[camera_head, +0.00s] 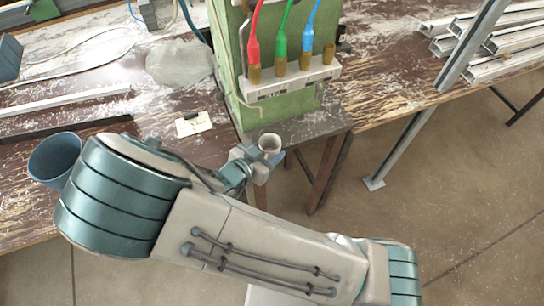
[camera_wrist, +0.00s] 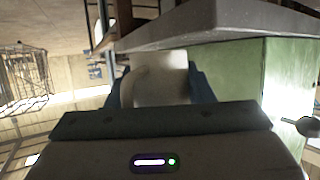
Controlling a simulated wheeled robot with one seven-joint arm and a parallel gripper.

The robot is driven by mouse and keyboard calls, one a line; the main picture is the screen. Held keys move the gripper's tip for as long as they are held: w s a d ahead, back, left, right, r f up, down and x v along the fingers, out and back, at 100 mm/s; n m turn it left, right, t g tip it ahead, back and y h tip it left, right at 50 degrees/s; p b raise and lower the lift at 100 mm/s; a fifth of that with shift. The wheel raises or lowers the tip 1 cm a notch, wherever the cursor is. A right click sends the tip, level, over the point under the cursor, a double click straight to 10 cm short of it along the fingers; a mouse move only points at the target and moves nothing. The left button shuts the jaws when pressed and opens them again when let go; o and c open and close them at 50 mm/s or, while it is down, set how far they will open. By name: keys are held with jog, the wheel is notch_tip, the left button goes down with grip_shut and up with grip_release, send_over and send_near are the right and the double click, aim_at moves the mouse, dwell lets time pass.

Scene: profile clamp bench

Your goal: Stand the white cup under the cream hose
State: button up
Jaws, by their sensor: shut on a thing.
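The white cup (camera_head: 270,143) is in my gripper (camera_head: 262,157), with its open mouth facing up in the head view. The gripper is shut on it, in front of the grey ledge's front edge. In the wrist view the pale cup (camera_wrist: 160,78) sits between the two dark fingers of my gripper (camera_wrist: 158,88). A thin cream hose (camera_head: 241,45) hangs at the left side of the green machine (camera_head: 232,85). Red (camera_head: 254,35), green (camera_head: 281,40) and blue (camera_head: 308,35) hoses with brass ends hang in a row on its front. The cup is nearer to me than the hoses.
The grey ledge (camera_head: 320,122) juts out below the machine. A blue bucket (camera_head: 55,158) stands on the worn bench at left. A white card (camera_head: 194,124) and metal profiles (camera_head: 65,102) lie there. More profiles (camera_head: 510,62) lie at upper right.

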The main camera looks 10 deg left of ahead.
jog(key=shift+w+a+f+p, duration=0.1)
jog(key=shift+w+a, duration=0.45)
jog(key=shift+w, duration=0.35)
jog(key=shift+w+a+p, duration=0.15)
jog(key=shift+w+a, duration=0.35)
jog(key=shift+w, duration=0.35)
jog(key=shift+w+a+f+p, duration=0.1)
jog(key=shift+w+a, duration=0.45)
jog(key=shift+w, duration=0.35)
jog(key=shift+r, duration=0.1)
jog(key=shift+f, duration=0.4)
jog(key=o, duration=1.1)
jog(key=shift+r, duration=0.1)
jog(key=shift+o, duration=0.2)
jog(key=shift+a, duration=0.1)
jog(key=shift+s+a+p, duration=0.3)
jog(key=shift+s+a, duration=0.25)
jog(key=shift+s, duration=0.25)
jog(key=s+a+p, duration=0.1)
jog(key=s+a, duration=0.2)
jog(key=s, duration=0.4)
jog(key=shift+a+p, duration=0.25)
jog(key=shift+p, duration=0.15)
jog(key=shift+s, duration=0.1)
